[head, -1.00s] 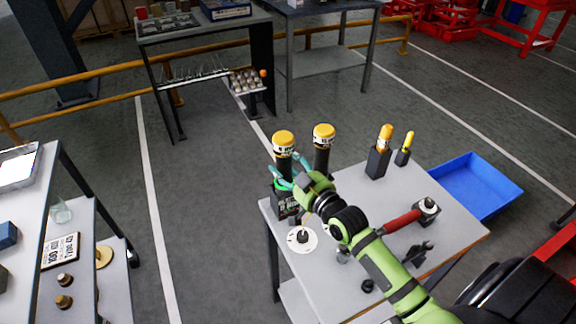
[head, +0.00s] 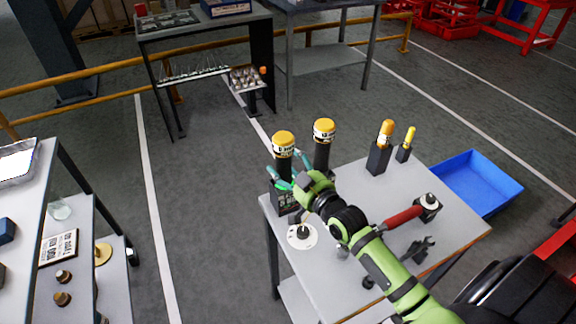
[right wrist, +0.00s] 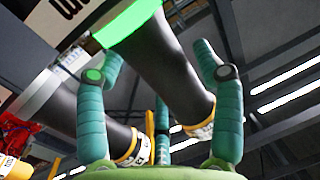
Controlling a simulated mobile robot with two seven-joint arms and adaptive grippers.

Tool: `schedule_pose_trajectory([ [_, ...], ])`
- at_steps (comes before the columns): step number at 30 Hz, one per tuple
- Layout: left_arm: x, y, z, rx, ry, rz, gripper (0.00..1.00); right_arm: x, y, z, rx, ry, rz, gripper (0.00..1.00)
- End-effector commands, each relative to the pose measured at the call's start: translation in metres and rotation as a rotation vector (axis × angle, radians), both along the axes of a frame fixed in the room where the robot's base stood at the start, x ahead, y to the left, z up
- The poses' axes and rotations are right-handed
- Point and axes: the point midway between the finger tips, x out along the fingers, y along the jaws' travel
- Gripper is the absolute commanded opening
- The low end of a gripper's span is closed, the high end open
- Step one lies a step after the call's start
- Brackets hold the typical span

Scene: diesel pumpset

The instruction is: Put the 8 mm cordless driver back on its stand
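Two black cordless drivers with yellow caps stand upright at the table's far left corner. The left driver (head: 284,145) is on a dark stand block (head: 283,201) with a green-lit part. The right driver (head: 324,131) is just beside it. Their size labels are too small to read surely. My right gripper (head: 286,170) is at the left driver, its teal fingers spread on either side. In the right wrist view, the fingers (right wrist: 160,75) straddle a black driver body (right wrist: 165,65) with gaps showing, and the green strip (right wrist: 128,25) is above. My left gripper is out of view.
The grey table (head: 345,235) also holds a white disc (head: 302,236), two yellow-topped tools in black holders (head: 378,158), and a red-handled tool (head: 402,217). A blue bin (head: 478,185) lies to the right. A shelf cart (head: 82,215) stands at left, with clear floor between.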

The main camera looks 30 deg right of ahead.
Motion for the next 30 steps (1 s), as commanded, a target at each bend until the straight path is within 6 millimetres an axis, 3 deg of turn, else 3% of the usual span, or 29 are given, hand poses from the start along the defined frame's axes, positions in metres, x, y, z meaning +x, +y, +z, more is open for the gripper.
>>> schedule_pose_trajectory([
  [14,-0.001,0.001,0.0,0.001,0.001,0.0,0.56,-0.009,-0.001,-0.004,-0.001,0.012,0.0,0.82],
  [30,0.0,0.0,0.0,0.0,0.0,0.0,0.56,-0.104,-0.011,0.003,-0.002,0.007,0.0,0.82],
])
